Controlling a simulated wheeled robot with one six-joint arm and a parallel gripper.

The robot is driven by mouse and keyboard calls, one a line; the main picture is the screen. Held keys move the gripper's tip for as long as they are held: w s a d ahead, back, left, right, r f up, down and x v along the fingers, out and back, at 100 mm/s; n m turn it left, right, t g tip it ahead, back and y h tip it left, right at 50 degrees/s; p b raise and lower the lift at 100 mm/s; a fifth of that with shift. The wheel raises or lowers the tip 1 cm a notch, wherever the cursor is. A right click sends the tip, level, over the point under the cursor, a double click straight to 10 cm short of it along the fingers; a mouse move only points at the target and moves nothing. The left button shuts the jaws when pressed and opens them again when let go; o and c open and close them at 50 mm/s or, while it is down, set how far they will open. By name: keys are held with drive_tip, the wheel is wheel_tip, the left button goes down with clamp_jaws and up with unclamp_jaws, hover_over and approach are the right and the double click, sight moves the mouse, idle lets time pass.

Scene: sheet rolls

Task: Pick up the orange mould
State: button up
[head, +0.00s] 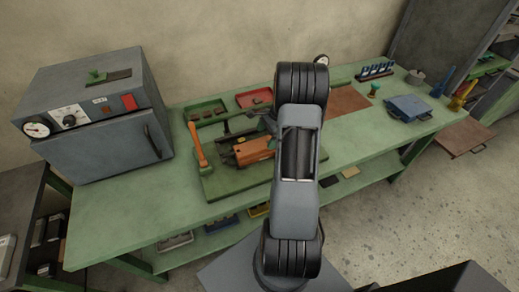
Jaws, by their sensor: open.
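The orange mould (254,151) is a blocky orange-brown piece on a green base board (224,186), on the green workbench. Its right side is close to or behind my arm in the picture. Dark parts just above and left of it seem to be my gripper (240,133), open and partly hidden by my arm. I cannot tell whether its fingers touch the mould. An orange lever (197,146) stands at the left of the same board.
A grey oven (95,140) with a gauge stands at the bench's left. The bench front is clear.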

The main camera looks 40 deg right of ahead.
sight(262, 143)
drive_tip(key=shift+p+x, duration=0.8)
drive_tip(key=shift+x, duration=2.5)
drive_tip(key=shift+c, duration=0.4)
drive_tip(key=c, duration=1.3)
drive_tip(key=shift+w+d+r, duration=0.1)
drive_tip(key=shift+w+r, duration=0.1)
drive_tip(key=shift+c, duration=0.2)
